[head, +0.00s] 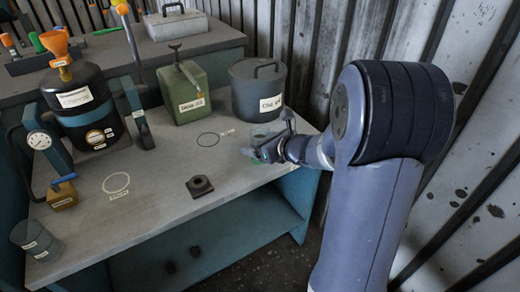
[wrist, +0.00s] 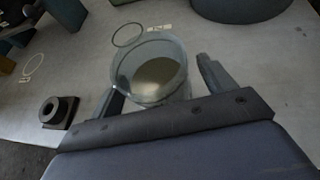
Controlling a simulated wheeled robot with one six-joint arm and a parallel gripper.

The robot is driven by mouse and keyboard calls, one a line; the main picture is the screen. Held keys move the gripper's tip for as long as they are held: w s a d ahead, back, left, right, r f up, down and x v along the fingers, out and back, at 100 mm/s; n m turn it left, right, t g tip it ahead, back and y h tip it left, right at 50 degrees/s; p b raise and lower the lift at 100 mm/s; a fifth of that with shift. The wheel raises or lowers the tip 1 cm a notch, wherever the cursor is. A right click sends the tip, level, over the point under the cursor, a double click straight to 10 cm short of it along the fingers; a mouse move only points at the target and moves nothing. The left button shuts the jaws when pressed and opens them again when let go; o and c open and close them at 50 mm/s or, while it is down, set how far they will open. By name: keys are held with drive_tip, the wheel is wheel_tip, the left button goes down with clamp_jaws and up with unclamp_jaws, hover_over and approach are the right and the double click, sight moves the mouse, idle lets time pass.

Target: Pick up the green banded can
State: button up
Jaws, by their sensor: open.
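A see-through, greenish-grey round container with an open top (wrist: 150,70) stands on the bench between the fingers of my gripper (wrist: 158,84). In the head view my gripper (head: 272,146) is at the bench's right end and partly covers this container (head: 262,133). My gripper is open, with one finger on each side of the container; I cannot tell whether either touches it. I make out no band on it. A squarish green can (head: 184,95) with a handle and pale label stands further back. I cannot tell which is the green banded can.
A large grey lidded pot (head: 257,92) stands behind my gripper. A dark nut-like block (head: 199,186) lies left of it. The front middle of the bench (head: 150,215) is clear.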

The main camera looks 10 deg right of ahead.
drive_tip(key=shift+c, duration=0.4)
drive_tip(key=c, duration=1)
drive_tip(key=shift+c, duration=0.3)
drive_tip(key=shift+r, duration=0.15)
